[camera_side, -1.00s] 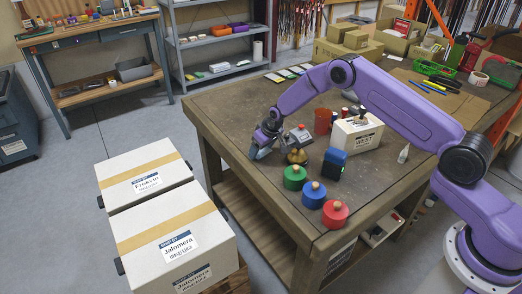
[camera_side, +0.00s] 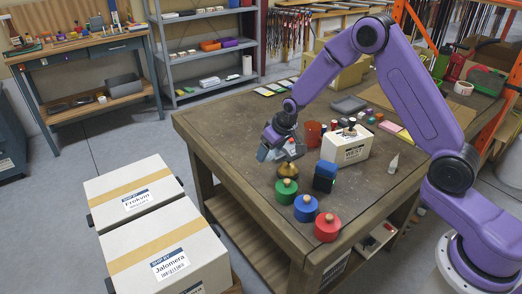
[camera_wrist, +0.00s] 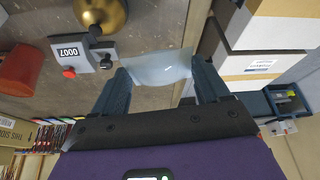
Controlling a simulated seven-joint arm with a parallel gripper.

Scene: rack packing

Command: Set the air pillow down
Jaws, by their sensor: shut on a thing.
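The air pillow (camera_wrist: 158,68) is a pale, translucent bag between the two fingers in the wrist view. My gripper (camera_wrist: 155,80) is shut on it. In the side view my gripper (camera_side: 270,148) holds the pillow above the table near its left edge, just behind and left of a brass dome (camera_side: 287,170). There the pillow is small and partly hidden by the fingers. In the wrist view the tabletop shows beyond the pillow, and I cannot tell how high above it the pillow is.
A grey box with a red button (camera_wrist: 75,55) stands beside the brass dome. Green (camera_side: 287,191), blue (camera_side: 305,207) and red (camera_side: 326,228) knobbed pieces line the table front. A white WEST box (camera_side: 345,150) stands right. Two taped cartons (camera_side: 135,195) sit left, off the table.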

